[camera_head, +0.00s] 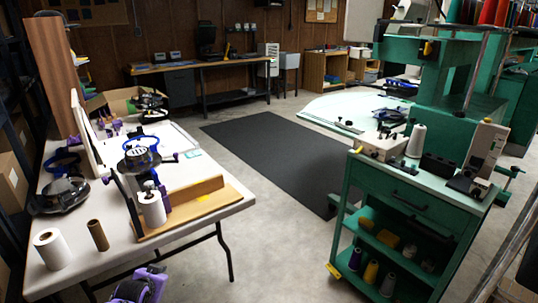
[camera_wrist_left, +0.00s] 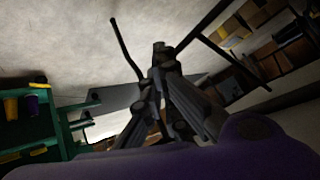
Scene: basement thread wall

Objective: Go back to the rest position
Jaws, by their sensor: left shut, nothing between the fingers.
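My left gripper (camera_head: 135,290) shows at the bottom edge of the head view as a black and purple shape, low beside the front of the white folding table (camera_head: 225,208). Its lower part is cut off by the picture edge. In the left wrist view its dark fingers (camera_wrist_left: 160,50) are together with nothing between them. My purple arm fills the bottom of that view. The gripper touches no object that I can see. My right gripper is not in view.
The white table carries a white roll (camera_head: 51,249), a brown tube (camera_head: 97,235) and a machine with cones. A green cart (camera_head: 415,205) stands at the right, below green machinery. Bare floor and a dark mat (camera_head: 265,150) lie between.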

